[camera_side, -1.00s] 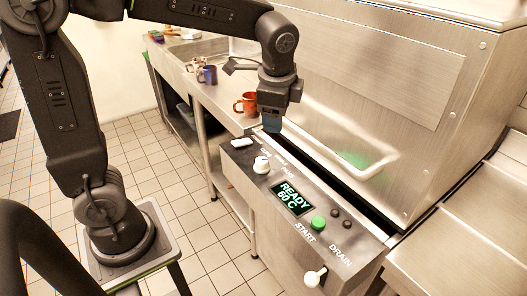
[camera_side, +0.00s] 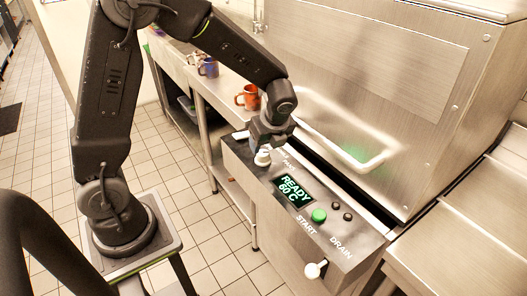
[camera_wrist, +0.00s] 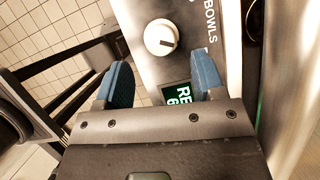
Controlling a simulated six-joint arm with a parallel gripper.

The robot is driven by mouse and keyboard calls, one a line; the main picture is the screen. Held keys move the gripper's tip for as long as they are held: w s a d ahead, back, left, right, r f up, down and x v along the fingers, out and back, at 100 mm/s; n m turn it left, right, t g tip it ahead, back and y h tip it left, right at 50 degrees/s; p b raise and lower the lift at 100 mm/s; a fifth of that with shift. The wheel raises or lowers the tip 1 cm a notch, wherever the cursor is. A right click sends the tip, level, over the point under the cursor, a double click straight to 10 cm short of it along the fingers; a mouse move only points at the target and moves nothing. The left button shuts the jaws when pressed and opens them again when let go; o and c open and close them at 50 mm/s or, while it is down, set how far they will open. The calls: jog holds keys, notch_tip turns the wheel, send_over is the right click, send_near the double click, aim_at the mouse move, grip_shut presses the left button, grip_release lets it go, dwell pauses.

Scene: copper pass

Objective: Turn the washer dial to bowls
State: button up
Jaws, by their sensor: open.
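The washer dial (camera_wrist: 161,37) is a white round knob with a dark pointer mark, on the steel control panel (camera_wrist: 190,12). In the wrist view it lies ahead of and between my fingers, and the word BOWLS is printed to its right. The pointer mark points to the lower right, not directly at the word. In the side view the dial (camera_side: 262,158) shows just below my gripper (camera_side: 267,146). My gripper also shows in the wrist view (camera_wrist: 161,82), with two blue fingers spread apart and nothing between them.
A green display (camera_side: 292,190) reads READY 60 C. A green START button (camera_side: 319,215), dark buttons (camera_side: 341,210) and a white-knobbed lever (camera_side: 313,270) sit farther along the panel. A hood handle (camera_side: 365,165) runs behind it. Mugs (camera_side: 247,97) stand on the counter at the back.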

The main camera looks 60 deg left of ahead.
aim_at(263, 153)
jog(key=shift+x, duration=2.65)
jog(key=shift+c, duration=0.4)
jog(key=c, duration=0.8)
jog(key=n+g, duration=0.1)
jog(key=n, duration=0.3)
jog(key=shift+d+n+g, duration=0.1)
jog(key=shift+n+g, duration=0.2)
jog(key=shift+g, duration=0.1)
jog(key=o, duration=0.9)
